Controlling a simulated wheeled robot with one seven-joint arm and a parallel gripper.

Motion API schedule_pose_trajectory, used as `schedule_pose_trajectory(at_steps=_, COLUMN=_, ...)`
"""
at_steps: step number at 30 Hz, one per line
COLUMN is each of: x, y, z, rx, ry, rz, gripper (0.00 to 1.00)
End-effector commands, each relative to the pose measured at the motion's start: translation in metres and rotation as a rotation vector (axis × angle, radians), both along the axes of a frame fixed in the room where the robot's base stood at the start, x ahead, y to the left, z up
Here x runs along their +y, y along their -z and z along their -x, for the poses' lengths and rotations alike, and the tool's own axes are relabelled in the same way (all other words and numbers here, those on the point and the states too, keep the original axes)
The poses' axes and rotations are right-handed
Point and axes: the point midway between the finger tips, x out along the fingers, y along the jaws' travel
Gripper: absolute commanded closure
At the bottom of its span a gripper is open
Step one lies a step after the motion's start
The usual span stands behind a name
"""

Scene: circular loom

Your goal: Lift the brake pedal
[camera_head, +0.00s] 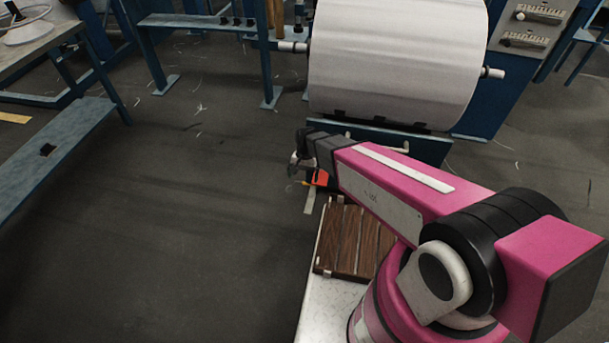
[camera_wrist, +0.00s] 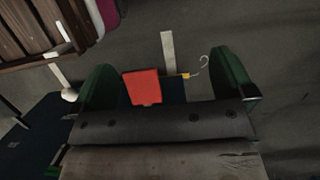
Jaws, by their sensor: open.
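The brake pedal is a red pad that shows below the front of the loom, close to the floor, in the head view (camera_head: 320,178). In the wrist view the red pedal (camera_wrist: 142,87) lies between the two green fingers of my gripper (camera_wrist: 167,80). The fingers are open wide. The pedal is nearer the left finger, and a wide gap separates it from the right finger. I cannot tell whether the pedal sits at the height of the fingertips. In the head view my gripper (camera_head: 298,166) is small and dark beside the pedal, partly hidden by my wrist.
A large white fabric roll (camera_head: 395,60) hangs above and behind the pedal. A pale strip (camera_wrist: 168,50) is on the floor. Open floor (camera_head: 170,230) spreads to the left.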

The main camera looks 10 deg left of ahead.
Motion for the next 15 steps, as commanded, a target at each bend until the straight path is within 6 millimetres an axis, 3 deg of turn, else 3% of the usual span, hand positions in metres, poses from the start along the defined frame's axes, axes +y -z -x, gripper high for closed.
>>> schedule_pose_trajectory(at_steps=4, x=-0.008, y=0.000, z=-0.017, rx=-0.040, ry=0.004, rz=-0.002, gripper=0.00)
schedule_pose_trajectory(at_steps=12, x=-0.051, y=-0.006, z=-0.092, rx=-0.235, ry=0.004, rz=-0.002, gripper=0.00)
schedule_pose_trajectory(at_steps=15, x=-0.057, y=-0.005, z=-0.102, rx=-0.264, ry=0.001, rz=0.000, gripper=0.00)
